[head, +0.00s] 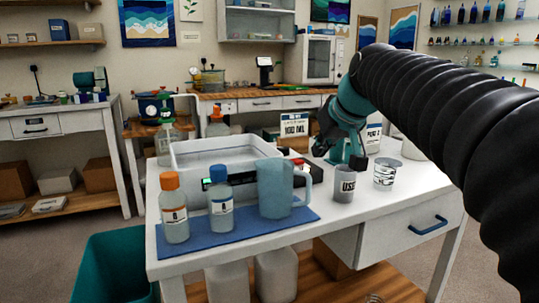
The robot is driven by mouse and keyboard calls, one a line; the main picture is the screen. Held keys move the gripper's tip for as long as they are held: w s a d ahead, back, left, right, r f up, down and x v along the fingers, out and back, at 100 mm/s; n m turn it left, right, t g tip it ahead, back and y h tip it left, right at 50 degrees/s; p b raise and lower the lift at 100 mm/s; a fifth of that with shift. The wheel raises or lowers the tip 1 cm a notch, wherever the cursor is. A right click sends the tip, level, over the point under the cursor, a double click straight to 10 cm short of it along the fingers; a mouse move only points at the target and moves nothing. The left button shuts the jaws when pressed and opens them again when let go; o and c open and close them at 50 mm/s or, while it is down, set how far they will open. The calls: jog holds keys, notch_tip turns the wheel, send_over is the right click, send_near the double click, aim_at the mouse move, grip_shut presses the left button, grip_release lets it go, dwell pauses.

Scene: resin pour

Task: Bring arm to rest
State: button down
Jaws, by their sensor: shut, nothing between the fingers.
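My gripper (356,161) is at the right of the white table (290,243), at the end of my black-sleeved arm with a teal wrist. It is shut and holds nothing. It is just behind a grey cup (344,180) with dark lettering and a clear cup (386,173); I cannot tell whether it touches either one. My wrist hides part of a white labelled card (373,138) behind it. A translucent blue jug (277,189) stands on a blue mat (296,220) left of the grey cup.
On the mat stand an orange-capped bottle (173,210) and a blue-capped bottle (221,206). A clear-walled bin (215,153) and a white card (294,126) are behind them. A teal bin (110,268) is on the floor at left. The table's front right top is clear.

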jog(key=s+d+f+m+g+h, duration=0.1)
jog(key=s+d+f, duration=0.1)
jog(key=s+f, duration=1)
jog(key=s+d+f+m+g+h, duration=0.1)
jog(key=s+d+f, duration=0.1)
jog(key=s+f, duration=1.1)
jog(key=shift+s+m+g+h, duration=0.3)
jog(key=shift+s+m, duration=0.1)
jog(key=shift+s, duration=0.6)
